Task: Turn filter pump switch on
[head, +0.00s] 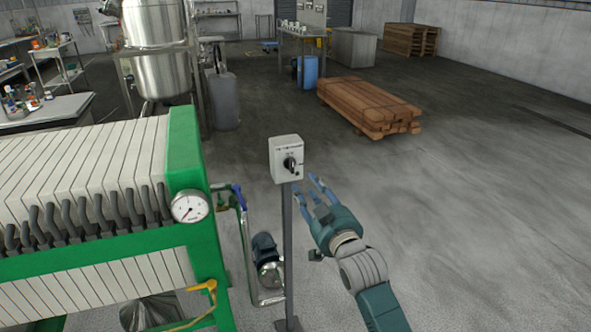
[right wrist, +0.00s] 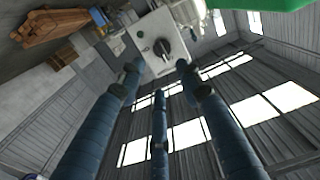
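The filter pump switch is a white box (head: 286,159) with a black rotary knob (head: 290,164) on a grey post (head: 289,250). My right gripper (head: 317,186) is just right of and slightly below the box, its fingers spread and pointing toward it. In the right wrist view the switch box (right wrist: 150,42) and knob (right wrist: 163,48) lie beyond the fingertips (right wrist: 160,85). The fingers stand apart with nothing between them, and the knob appears clear of them. The knob's label is too small to read. My left gripper is out of view.
A green-framed filter press (head: 185,150) with a pressure gauge (head: 190,206) stands on the left. A pump (head: 268,262) with pipes sits low behind the post. A wood stack (head: 370,103) lies farther back. The floor on the right is open.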

